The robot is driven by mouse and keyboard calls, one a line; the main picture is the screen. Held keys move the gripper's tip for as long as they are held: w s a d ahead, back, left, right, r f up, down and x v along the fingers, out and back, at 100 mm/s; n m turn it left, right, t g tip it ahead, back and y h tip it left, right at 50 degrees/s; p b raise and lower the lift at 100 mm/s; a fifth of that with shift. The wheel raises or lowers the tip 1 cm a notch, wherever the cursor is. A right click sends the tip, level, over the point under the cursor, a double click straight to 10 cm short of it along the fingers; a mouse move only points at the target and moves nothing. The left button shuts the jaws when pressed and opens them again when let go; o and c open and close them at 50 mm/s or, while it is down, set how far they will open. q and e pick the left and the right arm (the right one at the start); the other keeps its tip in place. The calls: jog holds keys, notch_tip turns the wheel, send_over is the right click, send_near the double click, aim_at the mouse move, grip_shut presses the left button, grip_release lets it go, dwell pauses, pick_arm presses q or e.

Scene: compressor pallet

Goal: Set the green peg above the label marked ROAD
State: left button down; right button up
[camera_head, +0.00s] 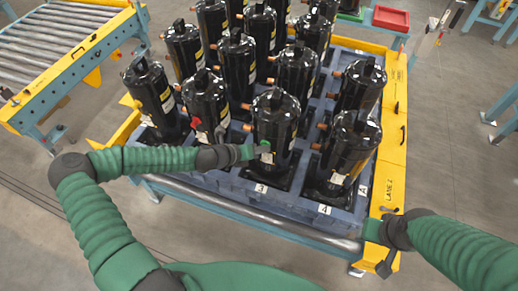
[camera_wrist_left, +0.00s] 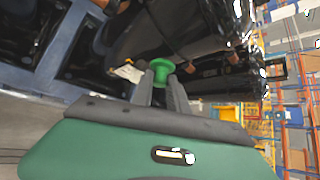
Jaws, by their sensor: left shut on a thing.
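My left gripper (camera_head: 256,151) is shut on the green peg (camera_head: 266,147), in front of a black compressor (camera_head: 275,120) in the pallet's front row. In the left wrist view the peg (camera_wrist_left: 161,69) is a green spool-like piece between the two grey fingertips (camera_wrist_left: 160,82). I cannot tell whether it touches the compressor. A label marked ROAD cannot be made out; small white labels on the pallet's front edge include a 3 (camera_head: 261,189) and a 4 (camera_head: 324,210). My right gripper (camera_head: 372,232) is at the pallet's front right corner, its jaws unclear.
Several black compressors with copper stubs stand close together on the blue pallet (camera_head: 225,184). A yellow rail (camera_head: 394,150) runs along the right, and a metal roller (camera_head: 255,212) along the front. A roller conveyor (camera_head: 62,45) stands at left. A red bin (camera_head: 391,18) is at the back.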

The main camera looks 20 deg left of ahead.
pick_arm(q)
jog(key=shift+d, duration=0.1)
jog(key=shift+a, duration=0.25)
jog(key=shift+w+d, duration=0.2)
jog(key=shift+w, duration=0.1)
jog(key=shift+w+p, duration=0.3)
jog(key=shift+w, duration=0.05)
dwell(0.4)
jog(key=c, duration=1.2)
grip_release()
